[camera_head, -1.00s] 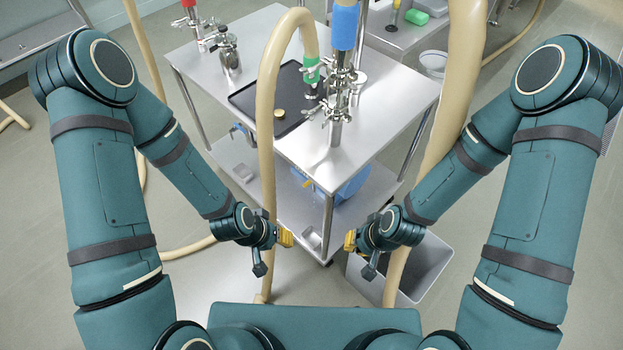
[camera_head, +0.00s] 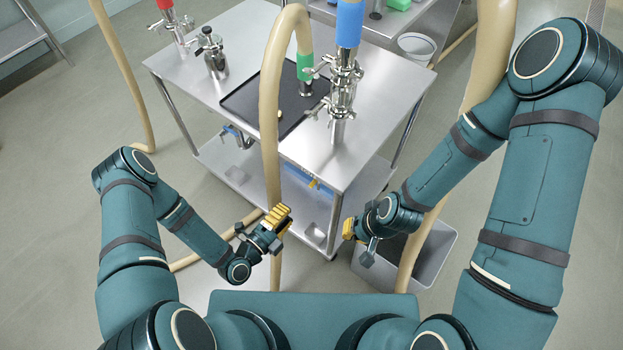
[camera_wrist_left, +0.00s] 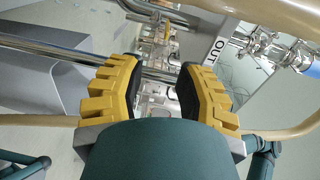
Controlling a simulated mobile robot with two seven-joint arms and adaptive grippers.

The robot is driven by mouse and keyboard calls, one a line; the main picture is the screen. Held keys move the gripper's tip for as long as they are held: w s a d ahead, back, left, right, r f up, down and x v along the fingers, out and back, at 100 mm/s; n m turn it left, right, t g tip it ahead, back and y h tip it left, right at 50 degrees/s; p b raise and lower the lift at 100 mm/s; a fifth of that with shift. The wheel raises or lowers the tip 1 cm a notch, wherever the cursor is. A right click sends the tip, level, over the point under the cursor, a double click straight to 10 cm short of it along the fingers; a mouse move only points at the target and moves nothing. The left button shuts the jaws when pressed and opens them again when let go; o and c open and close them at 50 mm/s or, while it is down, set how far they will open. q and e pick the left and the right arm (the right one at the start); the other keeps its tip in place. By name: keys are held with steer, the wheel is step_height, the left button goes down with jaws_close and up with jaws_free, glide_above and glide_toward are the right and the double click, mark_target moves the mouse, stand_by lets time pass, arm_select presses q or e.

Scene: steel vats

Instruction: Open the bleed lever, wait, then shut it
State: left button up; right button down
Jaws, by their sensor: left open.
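No lever is clearly marked as the bleed lever. A small yellow handle (camera_head: 314,184) shows just below the front edge of the steel table (camera_head: 345,165), near blue piping; it may be the lever. A yellow part also shows beyond the fingers in the left wrist view (camera_wrist_left: 161,32), near a plate marked OUT (camera_wrist_left: 217,48). My left gripper (camera_head: 276,218) is open and empty, in front of the table and below the yellow handle, apart from it. It also shows in the left wrist view (camera_wrist_left: 160,88). My right gripper (camera_head: 348,228) is right of it; its jaw opening is unclear.
A beige hose (camera_head: 270,120) hangs down close to my left gripper. Another beige hose (camera_head: 425,235) passes a grey bin (camera_head: 438,262) near my right arm. A dark tray (camera_head: 240,100) and clamped steel pipework (camera_head: 341,95) stand on the table.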

mark_target(314, 182)
arm_select(q)
steer(key=shift+m+t, duration=0.4)
steer(key=shift+m, duration=0.1)
steer(key=b+x, duration=0.1)
steer(key=x, duration=1.2)
steer(key=shift+w+d+r+b, duration=0.1)
steer(key=shift+d+r+b, duration=0.1)
steer(key=shift+d+b, duration=0.15)
jaws_close()
